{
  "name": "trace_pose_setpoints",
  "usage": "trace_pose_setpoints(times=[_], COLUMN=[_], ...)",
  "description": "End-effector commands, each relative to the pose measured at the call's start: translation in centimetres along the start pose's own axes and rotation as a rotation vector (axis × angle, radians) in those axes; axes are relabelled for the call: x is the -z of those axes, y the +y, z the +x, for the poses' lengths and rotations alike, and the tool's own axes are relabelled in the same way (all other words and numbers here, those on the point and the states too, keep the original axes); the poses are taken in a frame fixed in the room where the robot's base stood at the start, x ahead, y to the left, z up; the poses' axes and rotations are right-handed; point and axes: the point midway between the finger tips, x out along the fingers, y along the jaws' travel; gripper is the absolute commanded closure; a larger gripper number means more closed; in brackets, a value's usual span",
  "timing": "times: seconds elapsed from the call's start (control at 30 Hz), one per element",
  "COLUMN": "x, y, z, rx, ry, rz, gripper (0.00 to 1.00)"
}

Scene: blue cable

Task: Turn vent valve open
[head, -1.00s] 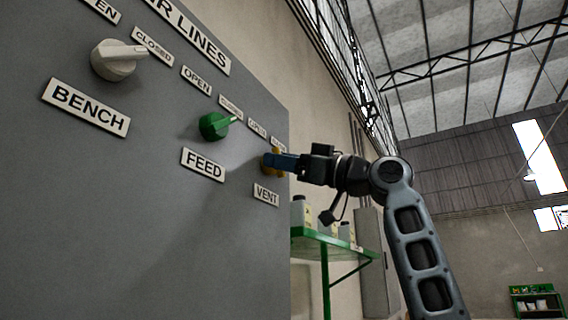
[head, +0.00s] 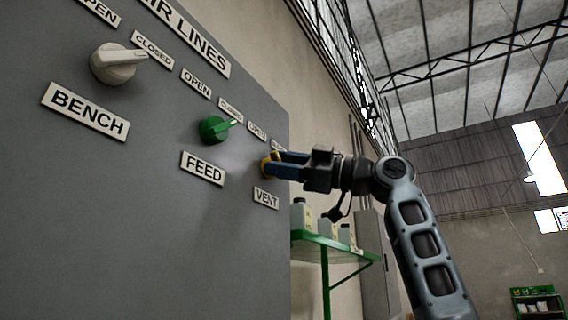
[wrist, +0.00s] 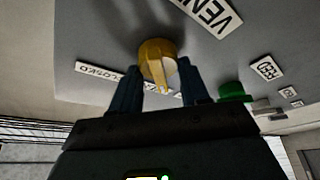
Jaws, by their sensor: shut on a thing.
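The vent valve is a yellow knob (wrist: 157,62) on the grey panel, beside the VENT label (head: 265,198). In the head view the yellow knob (head: 265,168) is mostly hidden behind my fingers. My gripper (head: 281,165) reaches the panel from the right. Its two blue fingers stand on either side of the yellow knob in the wrist view (wrist: 160,88), shut on it. In the head view the fingers now show as two separate blue bars.
On the same panel, a green FEED knob (head: 214,130) sits left of the vent knob, and a white BENCH knob (head: 117,62) farther left. A green shelf (head: 334,245) with several bottles stands below my arm. The air right of the panel is largely free.

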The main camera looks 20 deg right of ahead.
Motion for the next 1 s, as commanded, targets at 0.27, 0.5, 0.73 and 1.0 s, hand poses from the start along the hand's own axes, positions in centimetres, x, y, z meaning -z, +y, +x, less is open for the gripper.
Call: trace_pose_setpoints(times=[0.27,0.5,0.73,1.0], x=[0.0,0.0,-0.1,-0.2], y=[0.1,0.1,0.0,-0.1], z=[-0.1,0.0,-0.3,-4.1], rx=[-0.004,-0.002,-0.002,-0.004], ry=[-0.001,-0.001,-0.001,-0.001], rz=[0.0,0.0,0.001,0.0], gripper=[0.47,0.29,0.29,0.29])
